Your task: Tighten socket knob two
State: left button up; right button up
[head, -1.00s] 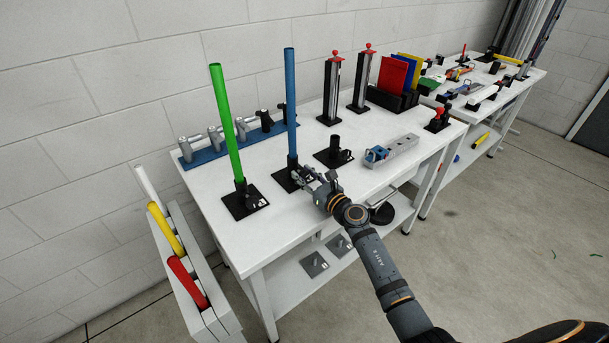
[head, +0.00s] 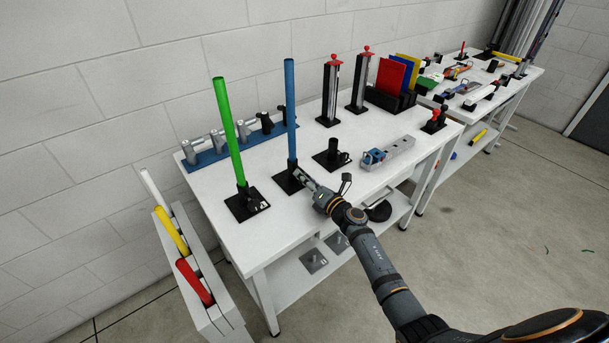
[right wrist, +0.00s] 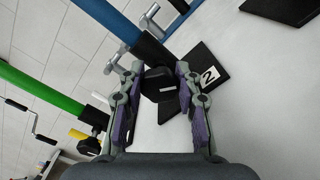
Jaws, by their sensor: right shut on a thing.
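The blue tube (head: 290,100) stands upright in the black socket two, whose square base plate (head: 283,186) lies on the white table. The plate (right wrist: 203,62) carries a "2" label in the right wrist view. The socket's black knob (right wrist: 158,84) sits between the purple-padded fingers of my right gripper (right wrist: 154,76), which is shut on it. In the head view my right gripper (head: 304,180) reaches the socket from the lower right and hides the knob. My left gripper is not in view.
A green tube (head: 228,130) stands in another socket to the left. An empty black socket (head: 333,156) stands to the right, with a grey block (head: 393,150) beyond it. A rack (head: 213,318) with white, yellow and red tubes stands left of the table.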

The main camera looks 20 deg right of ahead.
jog(key=m+p, duration=0.2)
jog(key=m, duration=0.3)
jog(key=shift+f+m+p, duration=0.1)
jog(key=shift+m+p, duration=0.8)
jog(key=shift+m, duration=0.9)
jog(key=o, duration=1.2)
jog(key=shift+d, duration=0.1)
jog(key=shift+c, duration=0.2)
